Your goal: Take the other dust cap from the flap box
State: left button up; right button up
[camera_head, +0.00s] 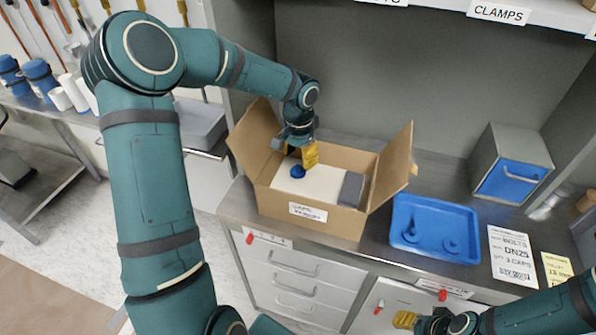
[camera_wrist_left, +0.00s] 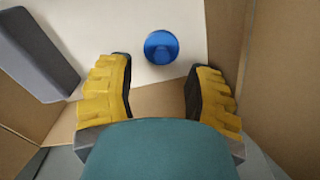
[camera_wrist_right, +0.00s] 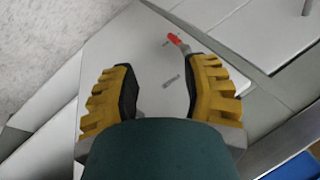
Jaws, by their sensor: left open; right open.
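A blue dust cap (camera_head: 298,171) lies on a white surface inside the open cardboard flap box (camera_head: 312,213). In the left wrist view the round blue cap (camera_wrist_left: 161,47) lies just beyond the fingertips, centred between them. My left gripper (camera_head: 301,154) reaches down into the box from behind; its yellow fingers are apart with nothing between them, and they partly hide the area by the cap. In the left wrist view the left gripper (camera_wrist_left: 160,72) is open. My right gripper (camera_head: 406,320) is low in front of the cabinet; it shows open and empty in the right wrist view (camera_wrist_right: 158,72).
A dark grey block (camera_head: 351,189) stands in the box's right side. Raised flaps flank the box. Right of it lies a blue tray (camera_head: 465,216) holding two small blue items, then a printed card (camera_head: 512,254) and a grey bin with blue front (camera_head: 510,183).

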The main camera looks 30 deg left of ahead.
aim_at(298, 167)
pick_arm(q)
notch_tip(298, 167, down, 4)
jog(key=shift+a+f+b, duration=0.1)
jog(key=shift+b, duration=0.25)
jog(key=shift+s, duration=0.1)
grip_shut()
